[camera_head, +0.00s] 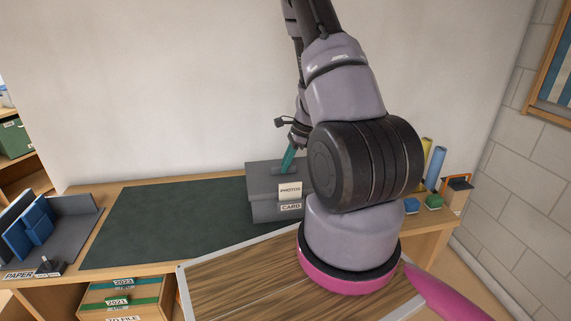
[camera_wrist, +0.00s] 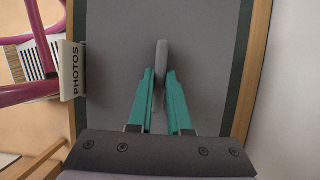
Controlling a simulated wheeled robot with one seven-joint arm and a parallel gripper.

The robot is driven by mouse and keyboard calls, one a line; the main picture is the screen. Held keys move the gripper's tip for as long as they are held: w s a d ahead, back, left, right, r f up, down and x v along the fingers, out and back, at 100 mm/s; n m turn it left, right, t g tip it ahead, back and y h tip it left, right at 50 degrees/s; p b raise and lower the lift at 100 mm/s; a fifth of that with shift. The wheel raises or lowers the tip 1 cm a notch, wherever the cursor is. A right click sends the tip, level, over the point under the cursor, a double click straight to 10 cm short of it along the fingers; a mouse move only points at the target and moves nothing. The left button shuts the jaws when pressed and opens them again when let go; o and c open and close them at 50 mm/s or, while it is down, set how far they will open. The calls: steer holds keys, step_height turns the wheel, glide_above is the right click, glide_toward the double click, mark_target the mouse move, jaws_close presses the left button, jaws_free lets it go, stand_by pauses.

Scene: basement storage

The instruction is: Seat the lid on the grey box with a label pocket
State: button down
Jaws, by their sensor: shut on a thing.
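The grey box (camera_head: 263,211) stands on the right part of the dark mat, with a white "CARD" label on its front. The grey lid (camera_head: 262,180) is over the box's top; I cannot tell whether it sits fully down. A white "PHOTOS" card (camera_head: 290,191) stands at the front side; in the wrist view it lies along the lid's left edge (camera_wrist: 72,70). My gripper (camera_head: 289,160) has teal fingers, shut on the lid's upright handle (camera_wrist: 161,55). The lid (camera_wrist: 205,60) fills the middle of the wrist view. My arm hides the box's right end.
The dark green mat (camera_head: 165,225) is clear left of the box. A grey holder with blue books (camera_head: 36,225) stands at the far left. Blue and green small blocks (camera_head: 433,202), tubes (camera_head: 437,165) and an orange-edged crate (camera_head: 457,190) are at the right. A wall is behind.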

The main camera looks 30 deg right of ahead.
steer(key=c, duration=0.8)
jaws_free()
steer(key=shift+o, duration=0.2)
steer(key=shift+r, duration=0.1)
steer(key=shift+r, duration=3.45)
